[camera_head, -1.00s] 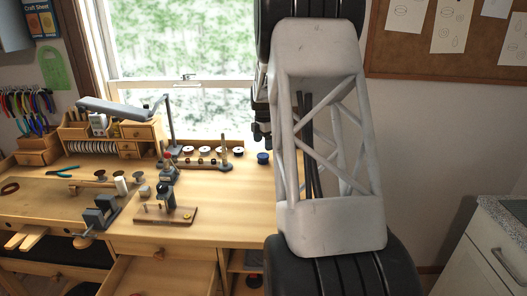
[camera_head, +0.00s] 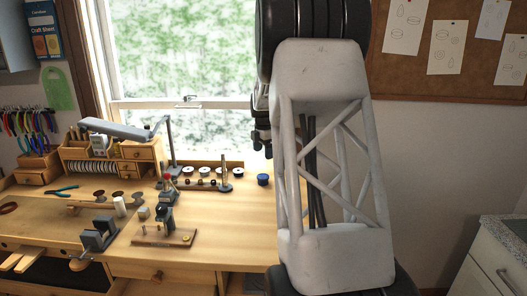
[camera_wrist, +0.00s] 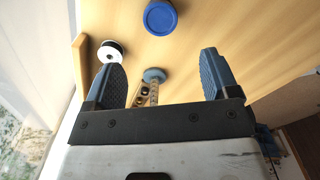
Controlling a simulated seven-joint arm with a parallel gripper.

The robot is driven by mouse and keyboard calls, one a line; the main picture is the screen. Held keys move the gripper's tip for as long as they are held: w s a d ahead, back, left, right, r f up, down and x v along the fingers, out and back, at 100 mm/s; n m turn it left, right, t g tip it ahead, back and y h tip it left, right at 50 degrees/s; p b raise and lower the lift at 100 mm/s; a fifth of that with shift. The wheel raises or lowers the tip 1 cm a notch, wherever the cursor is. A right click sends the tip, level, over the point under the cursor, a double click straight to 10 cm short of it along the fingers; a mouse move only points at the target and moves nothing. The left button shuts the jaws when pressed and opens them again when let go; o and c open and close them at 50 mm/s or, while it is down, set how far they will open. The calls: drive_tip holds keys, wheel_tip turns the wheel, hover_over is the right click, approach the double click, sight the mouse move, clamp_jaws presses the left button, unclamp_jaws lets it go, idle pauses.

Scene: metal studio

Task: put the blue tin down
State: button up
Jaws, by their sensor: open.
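The blue tin (camera_head: 263,179) stands on the wooden bench top, near its back edge and just left of my arm in the head view. In the wrist view the blue tin (camera_wrist: 161,17) shows its round blue lid at the top, beyond the fingertips and apart from them. My gripper (camera_wrist: 162,72) is open, with nothing between its two blue-grey fingers. In the head view my gripper (camera_head: 263,140) is partly hidden behind my arm, above the bench near the tin.
A white spool (camera_wrist: 110,52) and a grey round base with a post (camera_wrist: 154,76) stand near the tin. A row of spools (camera_head: 205,172) lines the back of the bench (camera_head: 235,215). The bench top in front of the tin looks clear.

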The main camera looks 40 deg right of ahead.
drive_tip(key=shift+a, duration=0.1)
drive_tip(key=s+a+r+m, duration=0.2)
drive_tip(key=s+a+r, duration=0.15)
drive_tip(key=a, duration=0.65)
drive_tip(key=s+a+r+m+t, duration=0.1)
drive_tip(key=s+a+r+m, duration=0.3)
drive_tip(key=a, duration=0.7)
drive_tip(key=s+a+r+m, duration=0.15)
drive_tip(key=s+a, duration=0.35)
drive_tip(key=a, duration=0.5)
drive_tip(key=s+a+f+m, duration=0.2)
drive_tip(key=s+a+m, duration=0.2)
drive_tip(key=s+a, duration=0.5)
drive_tip(key=s+a+f+m+t, duration=0.1)
drive_tip(key=s+a+f+m, duration=0.2)
drive_tip(key=s+a, duration=0.7)
drive_tip(key=s+m, duration=0.1)
drive_tip(key=s, duration=0.5)
drive_tip(key=shift+a+f+t, duration=0.25)
drive_tip(key=shift+f+t, duration=0.05)
drive_tip(key=shift+s+m, duration=0.1)
drive_tip(key=shift+m, duration=0.15)
